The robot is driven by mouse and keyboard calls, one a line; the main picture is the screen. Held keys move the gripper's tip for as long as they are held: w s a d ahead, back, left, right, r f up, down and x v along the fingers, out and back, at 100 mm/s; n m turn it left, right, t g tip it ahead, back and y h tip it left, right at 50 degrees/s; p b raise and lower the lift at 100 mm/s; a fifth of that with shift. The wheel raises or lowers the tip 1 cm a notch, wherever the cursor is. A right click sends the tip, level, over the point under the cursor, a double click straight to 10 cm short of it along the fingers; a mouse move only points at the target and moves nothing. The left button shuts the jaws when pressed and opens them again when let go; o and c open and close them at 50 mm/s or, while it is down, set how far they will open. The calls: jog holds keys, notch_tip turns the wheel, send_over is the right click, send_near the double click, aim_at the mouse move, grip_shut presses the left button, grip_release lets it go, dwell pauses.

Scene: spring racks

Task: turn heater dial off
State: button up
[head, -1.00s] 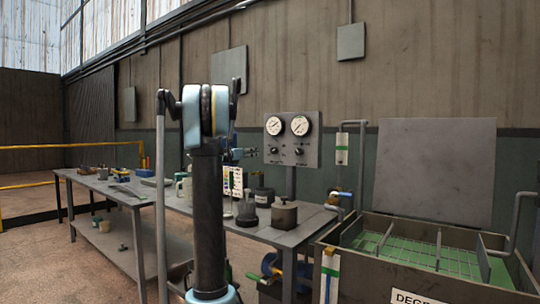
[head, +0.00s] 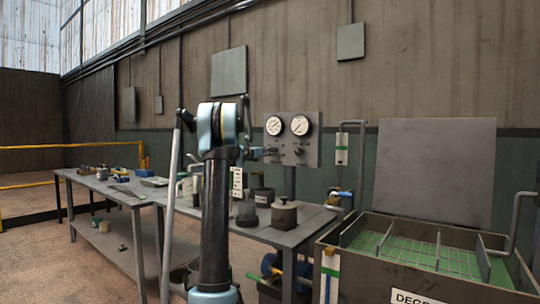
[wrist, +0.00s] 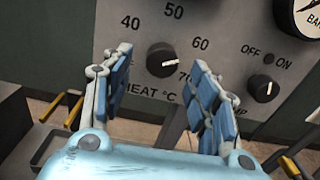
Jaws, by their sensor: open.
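The heater dial (wrist: 163,60) is a round black knob with a pale pointer mark, on a grey panel (head: 312,157). In the wrist view it sits above "HEAT °C" lettering, with 40, 50, 60 and 70 around it. The pointer lies roughly level; its exact reading is unclear. My gripper (wrist: 160,58) is open, its blue-padded fingers on either side of the dial with gaps to it. In the head view my gripper (head: 268,152) is small at the panel's left part and hides the dial there.
A smaller pump knob (wrist: 263,88) with OFF and ON marks sits right of my right finger. Two gauges (head: 287,125) top the panel. Below, a lidded pot (head: 284,215) and jars stand on the workbench (head: 275,236). A degreasing tank (head: 420,225) stands at right.

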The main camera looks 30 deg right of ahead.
jog(key=shift+x, duration=1.6)
jog(key=shift+w, duration=0.1)
jog(key=c, duration=1.1)
